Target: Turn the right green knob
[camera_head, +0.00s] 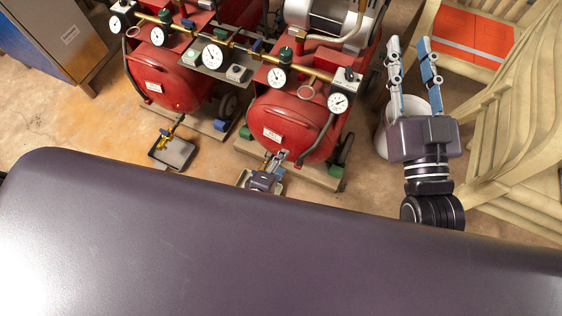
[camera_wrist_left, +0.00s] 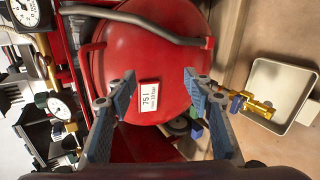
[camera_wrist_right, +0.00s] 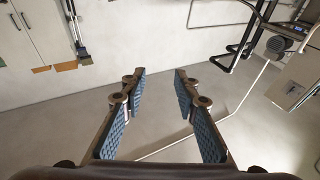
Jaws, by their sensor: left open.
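The right green knob (camera_head: 285,54) sits on the brass pipe above the right red tank (camera_head: 292,125). Another green knob (camera_head: 166,15) is on the left part of the pipe. My left gripper (camera_head: 273,157) is low in front of the right tank, well below the right green knob. In the left wrist view its fingers (camera_wrist_left: 158,80) are spread and empty, facing a red tank with a white label. I cannot clearly pick out the green knob there. My right gripper (camera_head: 410,50) is raised at the right, away from the knobs, with fingers apart; its wrist view (camera_wrist_right: 160,80) shows nothing between them.
White gauges (camera_head: 338,102) line the brass pipe. A grey tray (camera_head: 172,152) with a brass valve stands on the floor at left; a pale tray (camera_wrist_left: 280,88) with brass fittings shows in the left wrist view. A white bucket (camera_head: 382,140) and beige chairs (camera_head: 510,110) are near my right arm.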

